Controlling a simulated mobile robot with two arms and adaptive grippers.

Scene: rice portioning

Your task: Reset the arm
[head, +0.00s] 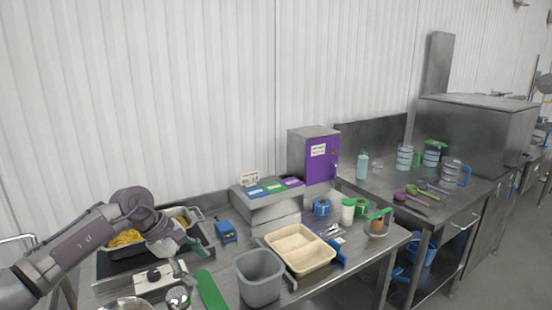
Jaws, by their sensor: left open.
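My left arm comes in from the left edge over the steel table. My left gripper (197,248) points down and to the right, in front of the pan of yellow food (125,239). Its fingers are small in this view, and it is open with nothing visible between them. My right arm and gripper are not in view.
A grey bin (260,280) and a beige divided tray (318,258) stand right of my gripper. A green board (211,290) lies near the front, and a small blue box (226,232) stands behind. A purple-fronted cabinet (321,158) is at the back.

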